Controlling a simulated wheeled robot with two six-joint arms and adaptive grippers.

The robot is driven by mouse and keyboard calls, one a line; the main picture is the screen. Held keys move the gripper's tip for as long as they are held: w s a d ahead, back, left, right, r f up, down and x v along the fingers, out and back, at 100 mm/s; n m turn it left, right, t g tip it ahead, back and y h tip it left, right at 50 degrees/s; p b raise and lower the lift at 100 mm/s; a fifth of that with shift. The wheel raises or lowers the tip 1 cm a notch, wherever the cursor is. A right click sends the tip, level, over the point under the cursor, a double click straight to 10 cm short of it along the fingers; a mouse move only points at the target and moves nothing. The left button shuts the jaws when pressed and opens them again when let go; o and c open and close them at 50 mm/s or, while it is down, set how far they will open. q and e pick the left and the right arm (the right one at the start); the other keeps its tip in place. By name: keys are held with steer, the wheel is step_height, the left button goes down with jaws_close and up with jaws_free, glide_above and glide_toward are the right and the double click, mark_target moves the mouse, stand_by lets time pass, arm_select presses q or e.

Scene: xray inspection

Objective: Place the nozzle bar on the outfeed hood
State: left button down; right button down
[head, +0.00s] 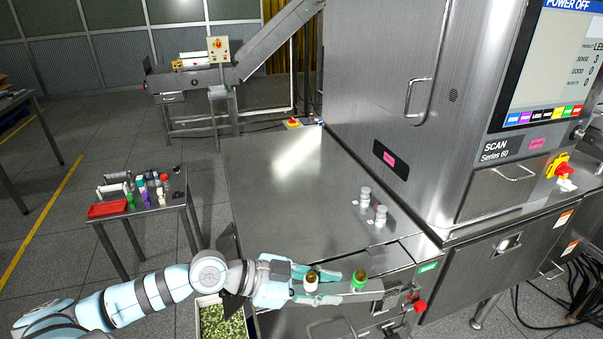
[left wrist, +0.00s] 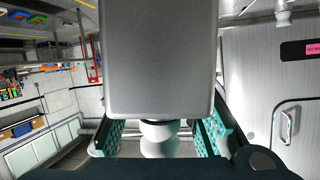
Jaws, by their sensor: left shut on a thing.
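The nozzle bar (head: 371,291) looks like a grey strip with a white brown-topped piece and a green-collared brown-topped piece on it. In the left wrist view a grey slab and a white round piece (left wrist: 160,132) lie between the teal fingers. The fingers hide part of the bar. I cannot tell if it touches the metal below. My right gripper is out of view.
Two small white capped pieces (head: 372,205) stand on the metal top near the scanner cabinet (head: 405,110). A small table (head: 150,208) with bottles and a red tray stands left. A bin of green bits (head: 222,322) is below the arm.

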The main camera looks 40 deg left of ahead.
arm_select(q)
steer(key=w+a+r+n+t+y+p, duration=0.2)
steer(key=w+a+r+n+y, duration=0.4)
steer(key=w+a, duration=0.3)
steer(key=w+a+r+n+t+y+p, duration=0.2)
steer(key=w+a+r+n+y, duration=0.45)
steer(key=a, duration=0.45)
step_height(320, 180, down, 19)
steer(key=b, duration=0.3)
steer(key=shift+w+d+f, duration=0.1)
steer(key=shift+f, duration=0.05)
steer(key=c, duration=1.3)
jaws_free()
